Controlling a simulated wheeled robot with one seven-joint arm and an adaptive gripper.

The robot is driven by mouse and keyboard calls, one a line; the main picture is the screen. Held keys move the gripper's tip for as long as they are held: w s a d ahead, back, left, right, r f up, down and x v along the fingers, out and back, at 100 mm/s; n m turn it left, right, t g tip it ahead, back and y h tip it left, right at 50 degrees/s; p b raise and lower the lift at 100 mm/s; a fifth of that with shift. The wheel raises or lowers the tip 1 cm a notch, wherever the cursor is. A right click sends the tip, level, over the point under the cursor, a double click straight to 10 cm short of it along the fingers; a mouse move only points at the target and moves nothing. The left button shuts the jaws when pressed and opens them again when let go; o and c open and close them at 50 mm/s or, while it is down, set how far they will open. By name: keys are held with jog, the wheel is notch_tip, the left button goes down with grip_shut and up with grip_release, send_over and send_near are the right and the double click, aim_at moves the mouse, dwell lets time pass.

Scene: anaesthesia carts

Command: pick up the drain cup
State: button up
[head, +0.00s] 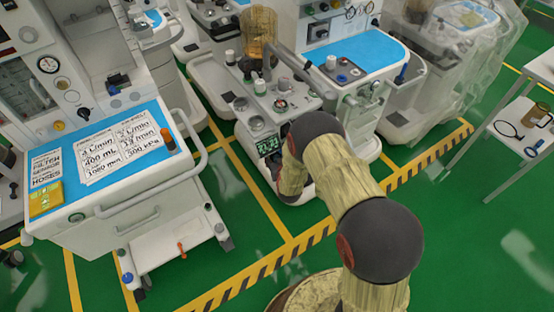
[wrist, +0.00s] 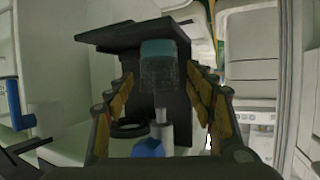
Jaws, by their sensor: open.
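In the wrist view, a small dark, see-through cup with a teal band (wrist: 160,66), which looks like the drain cup, is between the two fingers of my gripper (wrist: 161,84). The fingers have yellowish pads and stand apart on either side of it, with visible gaps. A pale stem (wrist: 162,128) and a blue part (wrist: 148,148) show below the cup. In the head view, my arm hides the gripper and the cup, near the front of the middle machine (head: 262,120).
A dark plate (wrist: 115,37) is behind the cup, and a black ring (wrist: 128,128) lies low left. A cart with a blue top (head: 100,195) stands left. A white table (head: 505,135) stands right. Green floor is clear at the front right.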

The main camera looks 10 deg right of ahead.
jog(key=shift+c, duration=0.4)
jog(key=c, duration=1)
